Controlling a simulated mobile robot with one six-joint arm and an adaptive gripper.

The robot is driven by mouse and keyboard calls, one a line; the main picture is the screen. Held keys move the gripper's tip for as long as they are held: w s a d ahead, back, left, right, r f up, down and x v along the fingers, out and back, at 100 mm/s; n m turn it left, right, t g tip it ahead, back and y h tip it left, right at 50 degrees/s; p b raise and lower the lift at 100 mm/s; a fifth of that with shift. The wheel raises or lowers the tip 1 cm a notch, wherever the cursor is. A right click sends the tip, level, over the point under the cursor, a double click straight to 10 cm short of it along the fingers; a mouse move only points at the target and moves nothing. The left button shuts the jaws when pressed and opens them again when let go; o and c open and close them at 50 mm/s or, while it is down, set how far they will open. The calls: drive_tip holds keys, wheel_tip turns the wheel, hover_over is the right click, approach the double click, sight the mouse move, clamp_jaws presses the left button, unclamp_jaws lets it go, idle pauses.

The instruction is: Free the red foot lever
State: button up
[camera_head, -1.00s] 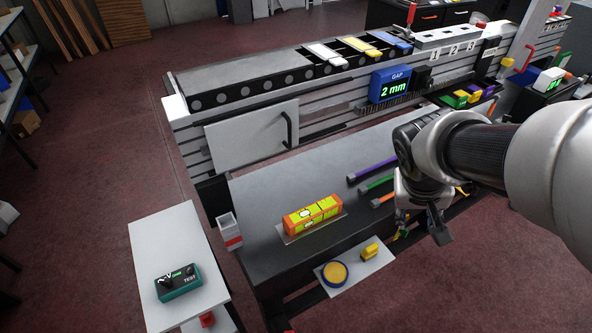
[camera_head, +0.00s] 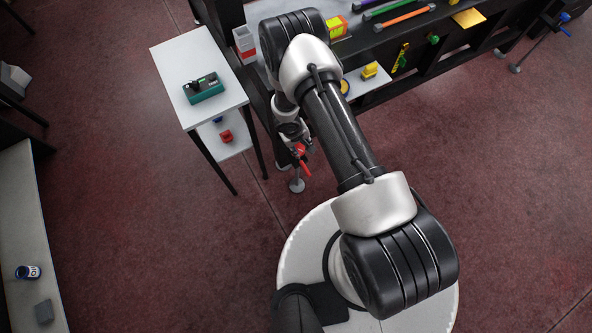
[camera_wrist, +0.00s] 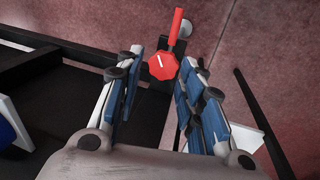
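The red foot lever shows in the wrist view as a red hub (camera_wrist: 163,67) with a white mark and a red handle (camera_wrist: 176,28) pointing up the picture. In the head view the lever (camera_head: 301,151) is a small red piece low by the table leg, above a grey foot disc (camera_head: 297,186). My gripper (camera_wrist: 161,62) is open, with its blue-padded fingers either side of the hub in the picture. I see clear gaps beside the hub and cannot tell the remaining depth. In the head view my gripper (camera_head: 292,131) is low beside the lever, partly hidden by my arm.
A white side table (camera_head: 185,50) bears a green test box (camera_head: 204,88), with a red item (camera_head: 226,136) on its lower shelf. Dark frame bars (camera_wrist: 48,66) lie left of my gripper. A thin dark leg (camera_wrist: 262,118) stands right. The red floor is open around.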

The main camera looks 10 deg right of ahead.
sight(306, 169)
drive_tip(key=s+b+x, duration=0.1)
drive_tip(key=b+x, duration=0.1)
drive_tip(key=x, duration=0.4)
drive_tip(key=s+a+b+x, duration=0.1)
drive_tip(key=b+x, duration=0.2)
drive_tip(key=x, duration=0.4)
drive_tip(key=s+a+b+x, duration=0.1)
drive_tip(key=b+x, duration=0.2)
drive_tip(key=x, duration=0.4)
drive_tip(key=shift+s+a+f, duration=0.1)
drive_tip(key=shift+s+f, duration=0.05)
drive_tip(key=shift+f, duration=0.15)
drive_tip(key=shift+c, duration=0.2)
clamp_jaws()
